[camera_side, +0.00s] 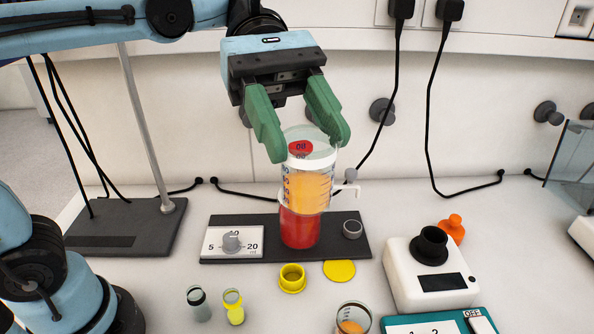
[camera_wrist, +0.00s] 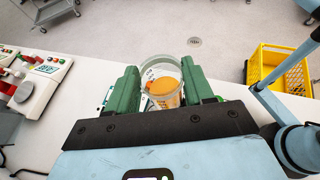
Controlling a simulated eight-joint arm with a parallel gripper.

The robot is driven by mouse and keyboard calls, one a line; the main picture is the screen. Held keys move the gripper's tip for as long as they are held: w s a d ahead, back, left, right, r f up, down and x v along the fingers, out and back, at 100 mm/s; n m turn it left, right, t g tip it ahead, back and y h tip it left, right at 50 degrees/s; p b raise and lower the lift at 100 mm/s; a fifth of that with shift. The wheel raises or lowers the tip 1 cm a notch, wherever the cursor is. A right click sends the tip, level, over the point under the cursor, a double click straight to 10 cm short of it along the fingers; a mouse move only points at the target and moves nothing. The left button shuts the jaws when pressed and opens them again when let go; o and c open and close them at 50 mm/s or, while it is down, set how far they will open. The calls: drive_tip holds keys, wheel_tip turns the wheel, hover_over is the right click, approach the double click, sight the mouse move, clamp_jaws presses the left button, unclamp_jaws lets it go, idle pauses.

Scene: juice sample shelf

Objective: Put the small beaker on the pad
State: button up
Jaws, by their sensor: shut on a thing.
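My gripper (camera_side: 302,140) has its green fingers shut on a clear beaker (camera_side: 308,187) with printed graduations and orange contents. The beaker is upright; it also shows between the fingers in the wrist view (camera_wrist: 162,88). In the side view it overlaps a red cylinder (camera_side: 300,230) on a dark base plate, and I cannot tell whether they touch. A flat yellow disc (camera_side: 340,270), perhaps the pad, lies on the counter in front of the plate. Another glass with orange contents (camera_side: 353,320) is partly cut off at the bottom edge.
A dial (camera_side: 232,241) sits on the dark plate. Nearby are a yellow ring-shaped cap (camera_side: 292,278), two small vials (camera_side: 233,306), a white device with a black top (camera_side: 430,270), an orange stopper (camera_side: 452,228) and a teal device (camera_side: 480,322). A yellow crate (camera_wrist: 275,75) stands beyond the counter.

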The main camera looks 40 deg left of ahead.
wheel_tip(320, 180, down, 18)
drive_tip(key=shift+f, duration=0.25)
idle(0.3)
drive_tip(key=shift+f, duration=4.8)
drive_tip(key=o, duration=1.1)
drive_tip(key=shift+f, duration=0.15)
drive_tip(key=shift+c, duration=0.2)
drive_tip(key=shift+a, duration=0.1)
